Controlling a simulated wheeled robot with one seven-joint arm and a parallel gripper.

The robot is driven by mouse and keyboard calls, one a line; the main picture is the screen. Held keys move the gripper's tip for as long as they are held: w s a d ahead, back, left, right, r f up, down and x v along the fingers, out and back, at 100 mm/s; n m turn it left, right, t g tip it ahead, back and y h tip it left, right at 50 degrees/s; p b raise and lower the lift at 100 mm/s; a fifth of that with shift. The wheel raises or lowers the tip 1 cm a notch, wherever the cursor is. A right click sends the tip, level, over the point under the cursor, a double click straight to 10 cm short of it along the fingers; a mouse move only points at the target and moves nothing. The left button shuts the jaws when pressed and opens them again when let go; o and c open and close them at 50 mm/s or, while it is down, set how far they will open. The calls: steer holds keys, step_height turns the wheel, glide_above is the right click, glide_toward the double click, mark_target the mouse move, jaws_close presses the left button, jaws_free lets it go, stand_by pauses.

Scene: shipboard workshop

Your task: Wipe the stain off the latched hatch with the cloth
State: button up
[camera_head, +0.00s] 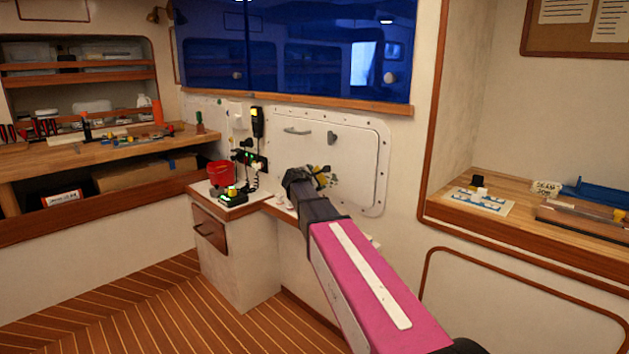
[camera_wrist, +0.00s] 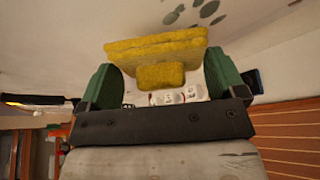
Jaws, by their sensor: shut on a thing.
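The white hatch (camera_head: 355,150) is set in the wall, shut, with a bar handle (camera_head: 297,131) and a small latch (camera_head: 332,138) near its top. Dark grey-green stain blotches (camera_wrist: 208,9) lie on the pale surface at the top of the wrist view. In the head view the stain is mostly hidden behind my gripper (camera_head: 320,177). My gripper's green fingers (camera_wrist: 160,72) are shut on a thick yellow cloth (camera_wrist: 155,46). The cloth is close to the hatch and below the stain in the wrist view; I cannot tell whether it touches.
A counter (camera_head: 262,203) left of the hatch holds a red bucket (camera_head: 221,173) and a charger with a green light (camera_head: 233,196). A handheld radio (camera_head: 257,122) hangs on the wall above. A wooden shelf (camera_head: 520,238) juts out at right. The striped floor (camera_head: 130,305) is clear.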

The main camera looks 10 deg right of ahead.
mark_target(325, 180)
steer(key=shift+w+d, duration=0.6)
steer(key=shift+d, duration=0.15)
stand_by(0.4)
steer(key=shift+s, duration=0.15)
steer(key=shift+s+d, duration=0.55)
steer(key=shift+s, duration=0.2)
steer(key=shift+s+d, duration=0.5)
steer(key=shift+s, duration=0.2)
steer(key=shift+s+d, duration=1.35)
steer(key=shift+s, duration=0.3)
